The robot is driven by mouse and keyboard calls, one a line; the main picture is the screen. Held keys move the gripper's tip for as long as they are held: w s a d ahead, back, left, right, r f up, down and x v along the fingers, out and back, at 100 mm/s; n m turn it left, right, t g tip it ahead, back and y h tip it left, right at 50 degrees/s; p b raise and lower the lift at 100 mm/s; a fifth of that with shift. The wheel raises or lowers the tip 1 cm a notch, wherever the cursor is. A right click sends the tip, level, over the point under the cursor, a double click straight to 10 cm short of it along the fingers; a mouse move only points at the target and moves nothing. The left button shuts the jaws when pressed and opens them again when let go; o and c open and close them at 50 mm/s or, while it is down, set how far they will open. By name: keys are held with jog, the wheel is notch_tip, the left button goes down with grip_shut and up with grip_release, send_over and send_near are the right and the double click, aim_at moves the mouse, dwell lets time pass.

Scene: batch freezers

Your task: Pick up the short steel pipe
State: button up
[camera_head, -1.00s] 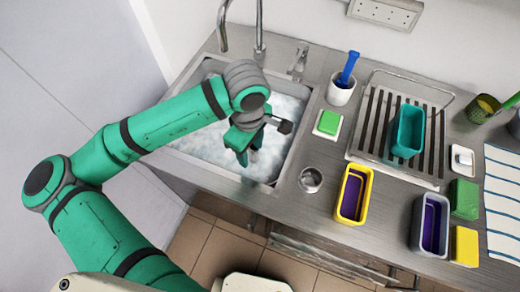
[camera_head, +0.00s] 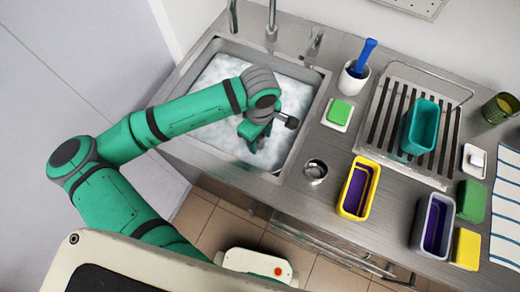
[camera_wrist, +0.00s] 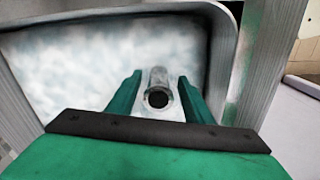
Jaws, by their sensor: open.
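A short steel pipe (camera_wrist: 158,88) shows in the wrist view, its dark hollow end facing the camera. It appears between the two green fingers of my gripper (camera_wrist: 160,92), with a visible gap on each side. Its far end stands out against the pale foam, and I cannot tell what it rests on. In the head view my open gripper (camera_head: 256,143) points down over the foam-filled sink (camera_head: 318,95); the pipe is hidden there by my arm and gripper.
A round hollow metal piece (camera_head: 315,170) stands on the counter right of the sink. Further right are a sponge dish (camera_head: 338,115), a white cup with a blue brush (camera_head: 352,85), a drying rack (camera_head: 385,105) with a teal tub, and yellow (camera_head: 357,189) and grey (camera_head: 432,224) tubs.

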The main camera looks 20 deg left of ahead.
jog(key=shift+w+f, duration=0.1)
jog(key=shift+f, duration=1.25)
jog(key=shift+c, duration=0.5)
